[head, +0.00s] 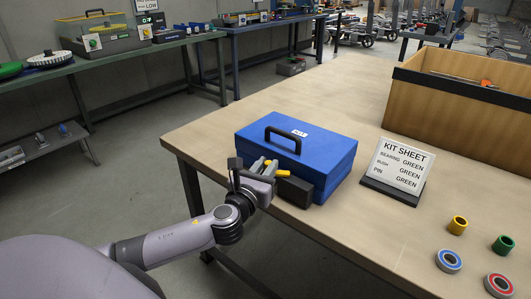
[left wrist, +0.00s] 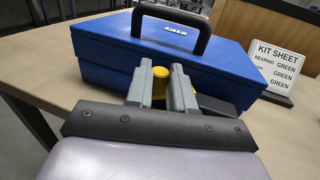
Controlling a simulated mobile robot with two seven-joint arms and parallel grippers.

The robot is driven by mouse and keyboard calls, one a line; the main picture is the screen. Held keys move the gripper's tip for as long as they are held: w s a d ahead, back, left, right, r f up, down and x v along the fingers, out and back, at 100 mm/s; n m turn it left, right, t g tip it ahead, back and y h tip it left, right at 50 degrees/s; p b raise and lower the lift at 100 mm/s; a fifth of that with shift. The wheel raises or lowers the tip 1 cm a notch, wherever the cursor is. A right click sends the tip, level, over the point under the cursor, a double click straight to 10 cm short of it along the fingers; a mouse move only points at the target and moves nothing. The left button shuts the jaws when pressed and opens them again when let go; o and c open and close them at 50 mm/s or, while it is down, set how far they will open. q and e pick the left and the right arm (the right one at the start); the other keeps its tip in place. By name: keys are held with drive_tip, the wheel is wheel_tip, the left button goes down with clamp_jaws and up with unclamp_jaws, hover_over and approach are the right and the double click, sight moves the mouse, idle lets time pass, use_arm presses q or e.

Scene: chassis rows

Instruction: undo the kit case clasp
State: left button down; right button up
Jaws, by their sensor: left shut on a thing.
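The blue kit case (head: 318,152) sits shut on the wooden table, with a black handle (head: 284,135) and a small white label on its lid. It also shows in the left wrist view (left wrist: 110,55). My left gripper (head: 267,167) is at the case's front face, its grey fingers closed on the yellow clasp (head: 283,174). In the left wrist view the clasp (left wrist: 160,80) shows yellow between the two fingertips (left wrist: 167,88). The fingers hide part of it, so I cannot tell whether it is latched. My right gripper is in neither view.
A kit sheet stand (head: 398,165) is right of the case. A large brown bin (head: 460,100) stands behind it. A yellow bush (head: 457,225), a green bush (head: 502,245) and two bearings (head: 448,261) lie at the table's right. The middle of the table is clear.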

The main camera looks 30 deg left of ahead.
sight(266, 165)
use_arm(q)
drive_tip(key=d+n+g+y+p, duration=0.1)
drive_tip(key=n+g+y, duration=0.2)
drive_tip(key=y, duration=0.1)
drive_tip(key=s+d+n+g+y+p, duration=0.1)
drive_tip(key=d+n+g+y, duration=0.1)
drive_tip(key=n+g+y, duration=0.1)
drive_tip(key=d+n+g+y+p, duration=0.1)
drive_tip(key=n+g+y, duration=0.3)
drive_tip(key=y, duration=0.2)
drive_tip(key=shift+s+d+n, duration=0.15)
drive_tip(key=shift+d+n, duration=0.2)
drive_tip(key=shift+n, duration=0.05)
drive_tip(key=shift+d+n+g+y, duration=0.15)
drive_tip(key=shift+n+g+y, duration=0.15)
drive_tip(key=shift+n+g, duration=0.3)
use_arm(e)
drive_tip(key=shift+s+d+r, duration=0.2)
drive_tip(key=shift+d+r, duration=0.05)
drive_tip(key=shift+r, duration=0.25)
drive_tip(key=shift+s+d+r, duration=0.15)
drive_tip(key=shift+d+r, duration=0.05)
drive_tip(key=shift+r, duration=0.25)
use_arm(q)
drive_tip(key=shift+g, duration=0.4)
drive_tip(key=c, duration=1.3)
unclamp_jaws()
drive_tip(key=shift+o, duration=0.2)
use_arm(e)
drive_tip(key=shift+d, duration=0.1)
